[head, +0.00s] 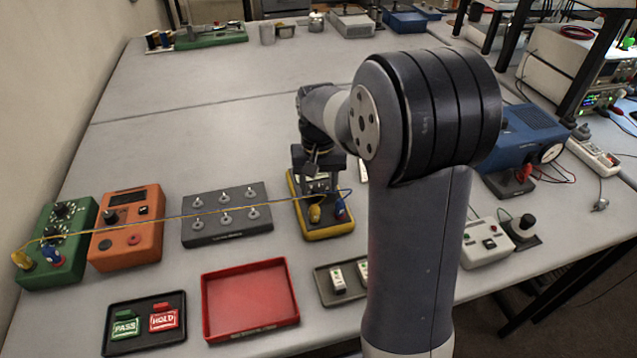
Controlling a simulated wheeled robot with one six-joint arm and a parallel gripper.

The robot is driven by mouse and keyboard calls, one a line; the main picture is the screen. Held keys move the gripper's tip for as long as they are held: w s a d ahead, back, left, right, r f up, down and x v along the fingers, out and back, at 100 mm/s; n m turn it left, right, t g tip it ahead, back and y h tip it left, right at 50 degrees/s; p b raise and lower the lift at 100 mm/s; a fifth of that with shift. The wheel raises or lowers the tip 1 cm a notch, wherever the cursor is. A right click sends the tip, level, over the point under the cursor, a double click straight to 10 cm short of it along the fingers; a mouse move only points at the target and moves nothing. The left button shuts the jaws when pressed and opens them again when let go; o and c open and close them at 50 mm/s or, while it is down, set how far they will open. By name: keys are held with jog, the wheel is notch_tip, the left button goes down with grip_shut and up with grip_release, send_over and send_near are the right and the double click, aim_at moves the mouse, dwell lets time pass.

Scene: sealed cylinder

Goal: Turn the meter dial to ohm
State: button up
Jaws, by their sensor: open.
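The meter, a yellow-edged box with a dark face (329,233), lies on the grey bench just left of my arm. A yellow plug (315,214) and a blue plug (340,209) stand at its near end, with thin leads running from them. My gripper (318,183) points down over the far part of the meter and is open. It covers most of that face, so the dial and its marks cannot be made out. I cannot tell whether the fingers touch the dial.
A grey box with several toggle switches (227,214), an orange box (127,229) and a green box (57,243) stand to the left, with leads stretched across them. A red tray (250,300) lies in front. The bench behind is mostly clear. A blue device (522,142) stands right.

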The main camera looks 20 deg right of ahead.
aim_at(319, 188)
notch_tip(319, 188, up, 11)
dwell(0.4)
jog(key=shift+f, duration=0.2)
notch_tip(319, 188, down, 11)
jog(key=shift+r, duration=0.1)
jog(key=shift+n, duration=0.3)
jog(key=shift+r, duration=0.1)
jog(key=shift+r, duration=0.1)
dwell(0.4)
